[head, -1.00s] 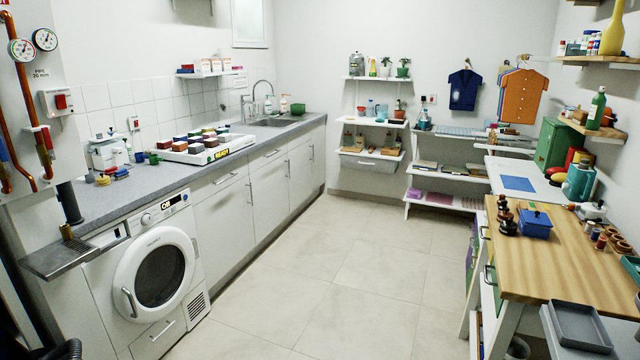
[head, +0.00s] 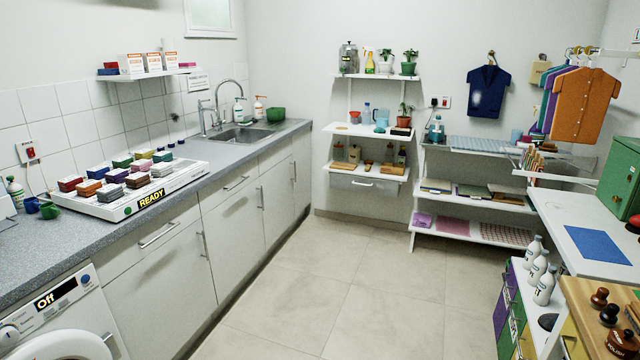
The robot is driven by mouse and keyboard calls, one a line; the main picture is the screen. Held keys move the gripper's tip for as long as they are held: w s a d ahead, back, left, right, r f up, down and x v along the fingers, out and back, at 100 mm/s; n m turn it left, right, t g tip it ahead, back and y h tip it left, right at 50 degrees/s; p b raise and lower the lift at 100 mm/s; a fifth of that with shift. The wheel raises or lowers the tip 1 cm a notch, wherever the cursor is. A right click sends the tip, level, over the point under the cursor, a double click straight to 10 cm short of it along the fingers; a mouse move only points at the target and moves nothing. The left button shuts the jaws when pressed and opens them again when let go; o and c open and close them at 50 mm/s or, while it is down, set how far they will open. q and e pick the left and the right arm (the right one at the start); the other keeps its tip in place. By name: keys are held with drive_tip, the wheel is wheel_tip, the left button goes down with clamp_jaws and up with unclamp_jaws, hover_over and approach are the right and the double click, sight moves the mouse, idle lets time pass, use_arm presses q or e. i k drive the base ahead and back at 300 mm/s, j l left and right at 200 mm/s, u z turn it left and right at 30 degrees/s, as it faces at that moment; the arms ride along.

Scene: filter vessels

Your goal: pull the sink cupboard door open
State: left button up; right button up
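The sink (head: 240,135) is set in the grey worktop along the left wall, with a tall curved tap (head: 226,105) behind it. Below the sink is a pale cupboard door (head: 236,226) with a vertical bar handle (head: 261,198) near its right edge. It looks shut. Another pale door (head: 278,199) with a vertical handle (head: 294,171) stands to its right, also shut. Which of these is the sink cupboard door I cannot tell for sure. Neither of my grippers shows in the head view.
The tiled floor (head: 310,290) in front of the cupboards is clear. A washing machine (head: 62,318) stands at the near left. A tray of coloured blocks (head: 165,193) sits on the worktop. A wooden table (head: 590,310) and white bottles (head: 540,262) are at right.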

sight(278, 213)
drive_tip(key=i, duration=1.9)
drive_tip(key=i+z, duration=0.1)
drive_tip(key=i, duration=0.85)
drive_tip(key=i+j, duration=0.15)
drive_tip(key=i, duration=0.8)
drive_tip(key=i+j, duration=0.1)
drive_tip(key=i, duration=0.85)
drive_tip(key=l+z, duration=0.05)
